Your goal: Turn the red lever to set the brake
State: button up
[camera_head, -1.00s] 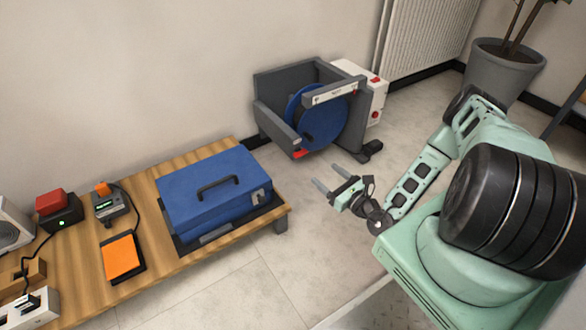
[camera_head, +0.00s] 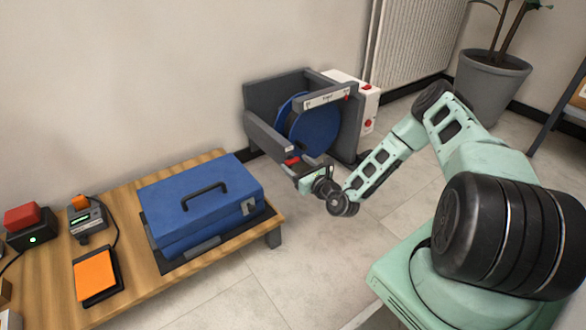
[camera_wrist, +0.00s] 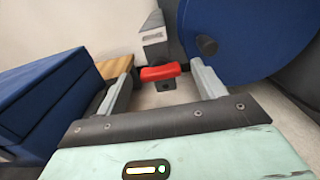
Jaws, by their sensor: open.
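The red lever (camera_wrist: 160,72) is a short red bar on a dark mount, at the front lower left of a grey frame (camera_head: 262,136) that holds a blue reel (camera_head: 312,128). In the head view the lever (camera_head: 291,160) shows just beyond my gripper (camera_head: 298,172). In the wrist view my gripper (camera_wrist: 162,85) is open, with one finger to the left and one to the right of the lever. The lever sits between the fingertips, with a gap on the left and little or no gap on the right. I cannot tell whether a finger touches it.
A blue case (camera_head: 200,205) sits on a low wooden table (camera_head: 130,200) to the left, close to my gripper. A white box with red buttons (camera_head: 368,108) stands behind the frame. Open floor (camera_head: 270,290) lies in front.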

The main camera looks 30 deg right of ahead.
jog(key=shift+w+b, duration=0.5)
jog(key=shift+w, duration=0.95)
jog(key=c, duration=1)
jog(key=shift+o, duration=0.2)
jog(key=m+p, duration=0.1)
jog(key=p, duration=0.2)
jog(key=shift+r, duration=0.35)
jog(key=shift+m+p, duration=0.7)
jog(key=shift+p, duration=0.25)
jog(key=shift+f+m+p, duration=0.3)
jog(key=shift+p, duration=0.05)
jog(key=shift+c, duration=0.2)
jog(key=shift+o, duration=0.2)
jog(key=o, duration=1)
jog(key=shift+c, duration=0.2)
jog(key=shift+s, duration=0.2)
